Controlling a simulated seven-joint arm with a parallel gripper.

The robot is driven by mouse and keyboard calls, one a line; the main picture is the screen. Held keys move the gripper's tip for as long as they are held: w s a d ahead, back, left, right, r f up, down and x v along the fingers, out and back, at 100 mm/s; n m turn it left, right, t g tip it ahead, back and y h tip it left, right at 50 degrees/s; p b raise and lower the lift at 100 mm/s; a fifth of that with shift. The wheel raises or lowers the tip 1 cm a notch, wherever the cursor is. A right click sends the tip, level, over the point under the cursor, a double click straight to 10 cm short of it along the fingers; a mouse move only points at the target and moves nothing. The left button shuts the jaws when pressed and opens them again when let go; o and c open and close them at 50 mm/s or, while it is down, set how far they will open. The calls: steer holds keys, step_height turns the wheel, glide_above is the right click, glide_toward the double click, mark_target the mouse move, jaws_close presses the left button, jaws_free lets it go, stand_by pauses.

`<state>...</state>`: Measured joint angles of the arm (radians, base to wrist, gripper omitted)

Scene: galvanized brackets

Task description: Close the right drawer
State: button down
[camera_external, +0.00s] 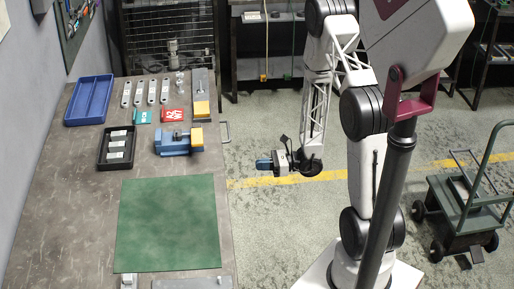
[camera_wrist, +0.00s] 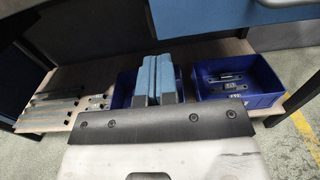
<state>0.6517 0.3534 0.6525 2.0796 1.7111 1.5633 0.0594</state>
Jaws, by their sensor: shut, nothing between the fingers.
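My gripper (camera_external: 263,165) is in the air to the right of the workbench, its blue fingers pointing left toward the bench edge. In the wrist view its two blue fingertips (camera_wrist: 156,78) are together, with nothing between them. A blue drawer front (camera_wrist: 210,28) shows at the top of the wrist view, beyond and above the fingers. A pale handle (camera_wrist: 280,3) is partly cut off at the top right. In the external view a grey handle (camera_external: 226,132) sticks out from the bench's right edge, beyond my gripper. How far the drawer stands out is unclear.
The workbench (camera_external: 60,215) holds a green mat (camera_external: 168,225), a blue tray (camera_external: 89,99), a black tray (camera_external: 103,160) and a blue vise (camera_external: 173,143). Below it, a shelf carries blue bins (camera_wrist: 240,98) and metal bars (camera_wrist: 50,108). A green cart (camera_external: 465,205) stands at right.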

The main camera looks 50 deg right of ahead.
steer(key=shift+v, duration=0.85)
steer(key=s+a+r+n+g, duration=0.3)
steer(key=a+r+n+g, duration=0.35)
steer(key=a+r, duration=0.2)
steer(key=s+a+r+n+g, duration=0.3)
steer(key=a+r+n+g, duration=0.35)
steer(key=r, duration=0.35)
steer(key=s+a+r+n+t+h, duration=0.1)
steer(key=s+a+r+n+h, duration=0.1)
steer(key=s+r+n+h, duration=0.4)
steer(key=s+a+r+n+t+h, duration=0.1)
steer(key=s+a+r+n+h, duration=0.1)
steer(key=s+r+n+h, duration=0.5)
steer(key=s+r+n, duration=0.1)
steer(key=s+r, duration=0.2)
steer(key=r, duration=0.3)
steer(key=shift+s+a+r+t, duration=0.25)
steer(key=shift+s+t, duration=0.05)
steer(key=shift+t, duration=0.1)
